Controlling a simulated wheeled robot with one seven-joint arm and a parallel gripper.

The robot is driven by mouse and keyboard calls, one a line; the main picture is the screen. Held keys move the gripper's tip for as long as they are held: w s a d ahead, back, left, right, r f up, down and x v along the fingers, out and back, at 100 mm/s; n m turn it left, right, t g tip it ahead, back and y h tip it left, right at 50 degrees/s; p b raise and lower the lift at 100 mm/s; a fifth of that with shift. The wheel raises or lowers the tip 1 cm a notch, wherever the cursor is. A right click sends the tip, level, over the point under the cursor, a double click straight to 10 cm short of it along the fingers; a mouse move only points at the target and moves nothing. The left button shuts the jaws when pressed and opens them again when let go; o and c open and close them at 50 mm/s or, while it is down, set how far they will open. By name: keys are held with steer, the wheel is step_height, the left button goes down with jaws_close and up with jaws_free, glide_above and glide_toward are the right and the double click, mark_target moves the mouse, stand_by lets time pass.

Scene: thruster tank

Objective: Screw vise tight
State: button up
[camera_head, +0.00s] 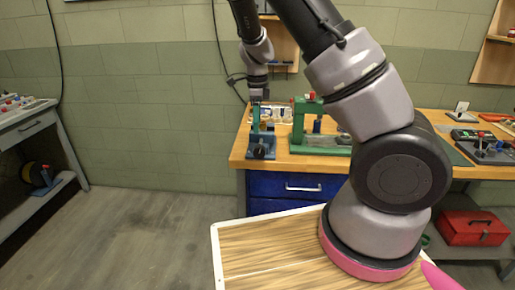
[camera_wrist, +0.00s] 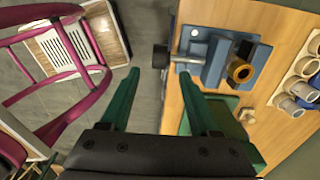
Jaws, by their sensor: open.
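The blue vise (camera_head: 264,140) is at the front left corner of the wooden workbench, its dark round knob (camera_head: 259,152) facing forward. In the wrist view, the vise (camera_wrist: 214,58) has a silver screw (camera_wrist: 185,61) leading to the black knob (camera_wrist: 160,57). A brass-coloured ring-ended cylinder (camera_wrist: 240,71) sits at the vise's jaws; whether it is clamped firmly I cannot tell. My gripper (camera_wrist: 158,74) is open, with green fingers spread on either side of the knob's line. The fingertips are close to the knob; contact is not clear.
A green press-like frame (camera_head: 305,125) stands right of the vise on the workbench (camera_head: 300,163). Several light cups (camera_wrist: 293,100) stand nearby. Blue drawers (camera_head: 285,186) are below the bench top. Open floor (camera_head: 140,225) lies to the left.

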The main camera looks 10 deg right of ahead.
mark_target(257, 146)
step_height(257, 146, down, 10)
steer(key=shift+f, duration=0.1)
stand_by(0.4)
jaws_close()
